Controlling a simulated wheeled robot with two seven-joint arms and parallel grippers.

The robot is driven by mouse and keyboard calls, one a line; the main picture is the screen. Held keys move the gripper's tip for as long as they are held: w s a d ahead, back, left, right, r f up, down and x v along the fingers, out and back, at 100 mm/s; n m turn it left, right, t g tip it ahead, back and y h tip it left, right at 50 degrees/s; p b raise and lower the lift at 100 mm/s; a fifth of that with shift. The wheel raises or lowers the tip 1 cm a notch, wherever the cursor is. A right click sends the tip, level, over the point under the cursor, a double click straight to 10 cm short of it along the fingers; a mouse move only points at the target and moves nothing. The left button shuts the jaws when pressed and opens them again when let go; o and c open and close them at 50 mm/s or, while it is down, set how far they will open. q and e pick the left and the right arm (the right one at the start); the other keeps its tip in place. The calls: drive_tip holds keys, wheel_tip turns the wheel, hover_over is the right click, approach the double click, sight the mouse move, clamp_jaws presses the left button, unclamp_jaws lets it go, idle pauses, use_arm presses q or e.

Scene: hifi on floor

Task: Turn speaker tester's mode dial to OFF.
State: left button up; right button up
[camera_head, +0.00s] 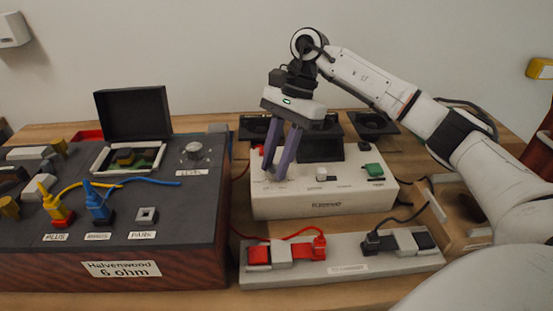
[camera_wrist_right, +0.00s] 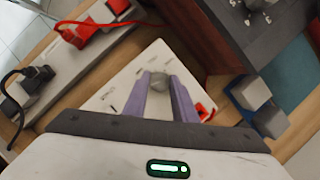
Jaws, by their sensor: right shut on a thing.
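The speaker tester (camera_head: 340,203) is a white box in the middle of the bench in the head view. It also shows in the right wrist view (camera_wrist_right: 110,97). My right gripper (camera_head: 276,176) reaches down onto the left part of its top. In the right wrist view, my right gripper (camera_wrist_right: 160,88) has its purple fingers shut on a round grey knob, the mode dial (camera_wrist_right: 160,83). In the head view the fingers hide most of the dial. The dial's setting and the small print around it are too small to read. I see no left gripper.
The dark hi-fi unit (camera_head: 105,268) with plugs and an open lid stands to the left. A grey strip with red and black leads (camera_head: 340,266) lies in front of the tester. A green switch (camera_head: 373,170) is on the tester's right. Dark boxes stand behind.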

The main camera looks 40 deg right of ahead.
idle(0.3)
drive_tip(key=o, duration=1)
drive_tip(key=shift+o, duration=0.2)
drive_tip(key=shift+r, duration=0.1)
drive_tip(key=v, duration=1)
drive_tip(key=shift+p, duration=0.35)
